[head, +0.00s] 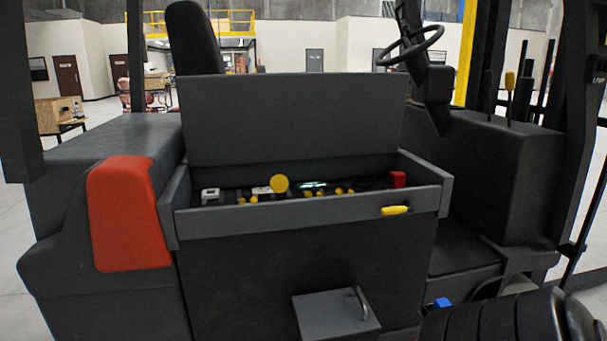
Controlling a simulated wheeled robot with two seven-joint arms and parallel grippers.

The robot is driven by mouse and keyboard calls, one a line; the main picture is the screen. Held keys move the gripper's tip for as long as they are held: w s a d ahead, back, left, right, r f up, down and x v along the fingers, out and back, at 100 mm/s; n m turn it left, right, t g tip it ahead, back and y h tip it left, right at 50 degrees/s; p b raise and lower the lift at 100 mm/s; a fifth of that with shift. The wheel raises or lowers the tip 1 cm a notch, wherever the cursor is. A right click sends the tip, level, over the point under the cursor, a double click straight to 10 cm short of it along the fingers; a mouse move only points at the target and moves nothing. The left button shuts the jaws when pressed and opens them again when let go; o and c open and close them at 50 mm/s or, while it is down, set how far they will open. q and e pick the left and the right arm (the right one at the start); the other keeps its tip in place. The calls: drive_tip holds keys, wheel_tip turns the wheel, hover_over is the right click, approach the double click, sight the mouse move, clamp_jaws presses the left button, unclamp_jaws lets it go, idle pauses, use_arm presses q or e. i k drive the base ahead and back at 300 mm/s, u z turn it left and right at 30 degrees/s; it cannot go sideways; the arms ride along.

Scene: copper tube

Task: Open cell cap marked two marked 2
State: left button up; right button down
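The cell compartment (310,205) of a dark forklift is open, with its grey lid (290,120) raised behind it. Inside is a row of small yellow caps, some left of centre (254,199) and some right of centre (339,191). A larger round yellow disc (280,183) stands higher among them. The number marks are too small to read, so I cannot tell which cap is marked 2. Whether any cap is open is also too small to tell. Neither of my grippers is in view.
A red block (398,179) sits at the compartment's right end, a pale fitting (210,195) at its left. A yellow handle (395,210) is on the front wall. A grey box with a handle (336,314) stands low in front. A steering wheel (411,46) is behind right.

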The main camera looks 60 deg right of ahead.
sight(279, 183)
drive_tip(key=z, duration=1.15)
drive_tip(key=i, duration=0.3)
drive_tip(key=u, duration=0.15)
